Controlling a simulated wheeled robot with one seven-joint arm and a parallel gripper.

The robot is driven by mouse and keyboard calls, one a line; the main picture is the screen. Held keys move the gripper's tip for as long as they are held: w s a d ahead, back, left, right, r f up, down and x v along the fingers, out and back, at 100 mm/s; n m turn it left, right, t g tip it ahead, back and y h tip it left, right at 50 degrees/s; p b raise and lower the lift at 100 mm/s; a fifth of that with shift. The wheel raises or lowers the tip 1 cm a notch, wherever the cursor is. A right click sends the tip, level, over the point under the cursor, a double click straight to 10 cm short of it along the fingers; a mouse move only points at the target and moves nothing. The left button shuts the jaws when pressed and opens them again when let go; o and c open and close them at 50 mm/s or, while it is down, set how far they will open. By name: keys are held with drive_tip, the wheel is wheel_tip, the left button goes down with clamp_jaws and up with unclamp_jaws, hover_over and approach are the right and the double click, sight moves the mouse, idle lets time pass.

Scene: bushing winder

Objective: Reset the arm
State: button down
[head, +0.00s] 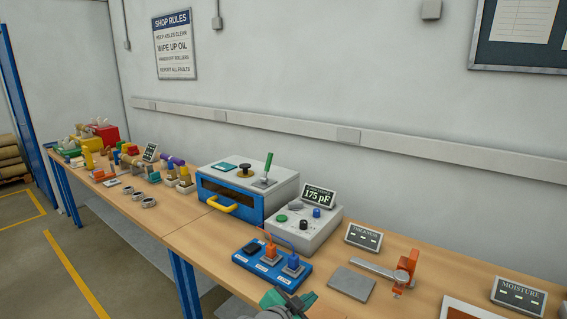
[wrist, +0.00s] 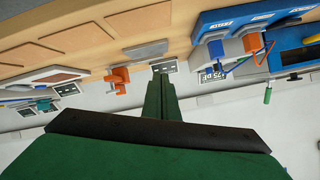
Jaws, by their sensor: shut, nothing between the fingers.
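My gripper (wrist: 160,95) points out over the bench in the wrist view, its green fingers together and nothing between them. In the head view, part of my green-and-grey arm (head: 285,302) shows at the bottom edge, in front of the bench, and the fingertips are hard to make out. The wrist view is turned upside down, with the bench along the top.
The long wooden bench (head: 190,240) carries a blue-and-white oven (head: 235,190), a meter reading 175 pF (head: 305,230), a blue fixture with orange and blue clips (head: 272,268), an orange thickness gauge (head: 403,272) and a moisture display (head: 518,296). The left floor is open.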

drive_tip(key=s+f+n+t+y, duration=0.45)
drive_tip(key=s+f+n, duration=0.65)
drive_tip(key=s+f, duration=0.8)
drive_tip(key=s+a+r+y, duration=0.1)
drive_tip(key=s+a+r, duration=0.1)
drive_tip(key=s, duration=1.2)
drive_tip(key=s+a+r+y, duration=0.1)
drive_tip(key=s+a, duration=0.4)
drive_tip(key=s, duration=0.8)
drive_tip(key=shift+s+r+y, duration=0.35)
drive_tip(key=shift+r, duration=0.1)
